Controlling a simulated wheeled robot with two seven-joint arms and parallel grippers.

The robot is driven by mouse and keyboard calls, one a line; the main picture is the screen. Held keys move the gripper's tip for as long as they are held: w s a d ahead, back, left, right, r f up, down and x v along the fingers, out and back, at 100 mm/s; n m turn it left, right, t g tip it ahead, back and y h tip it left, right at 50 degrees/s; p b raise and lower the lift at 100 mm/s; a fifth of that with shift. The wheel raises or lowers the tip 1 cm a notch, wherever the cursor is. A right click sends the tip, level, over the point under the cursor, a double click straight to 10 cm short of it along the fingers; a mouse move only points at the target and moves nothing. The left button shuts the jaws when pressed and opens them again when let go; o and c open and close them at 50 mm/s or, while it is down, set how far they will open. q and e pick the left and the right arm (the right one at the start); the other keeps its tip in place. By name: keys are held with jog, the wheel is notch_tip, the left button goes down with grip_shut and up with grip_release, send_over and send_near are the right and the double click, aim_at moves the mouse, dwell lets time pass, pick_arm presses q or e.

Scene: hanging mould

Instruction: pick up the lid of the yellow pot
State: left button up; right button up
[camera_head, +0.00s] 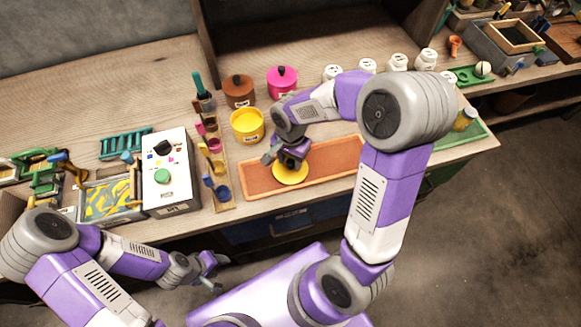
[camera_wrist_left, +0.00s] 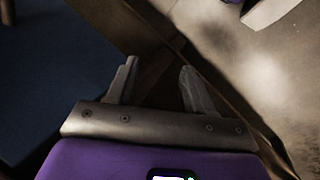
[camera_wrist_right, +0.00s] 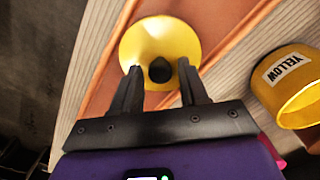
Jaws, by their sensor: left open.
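The yellow lid (camera_head: 290,174), a disc with a dark knob (camera_wrist_right: 160,70), lies on the orange tray. The open yellow pot (camera_head: 247,126) stands behind the tray; its "YELLOW" label shows in the right wrist view (camera_wrist_right: 288,68). My right gripper (camera_head: 276,157) is over the lid. In the right wrist view its two fingers (camera_wrist_right: 162,84) are apart, with the knob ahead between their tips and gaps on both sides; I cannot tell how far above the lid they are. My left gripper (camera_head: 216,271) is open and empty, low in front of the bench (camera_wrist_left: 160,80).
The orange tray (camera_head: 339,158) lies along the bench front. A brown pot (camera_head: 239,92) and a pink pot (camera_head: 282,83) stand behind, both lidded. Left are a wooden rack (camera_head: 222,195) with small cups and a white control box (camera_head: 171,178). Several white jars (camera_head: 397,62) line the back.

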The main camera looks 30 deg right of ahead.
grip_shut()
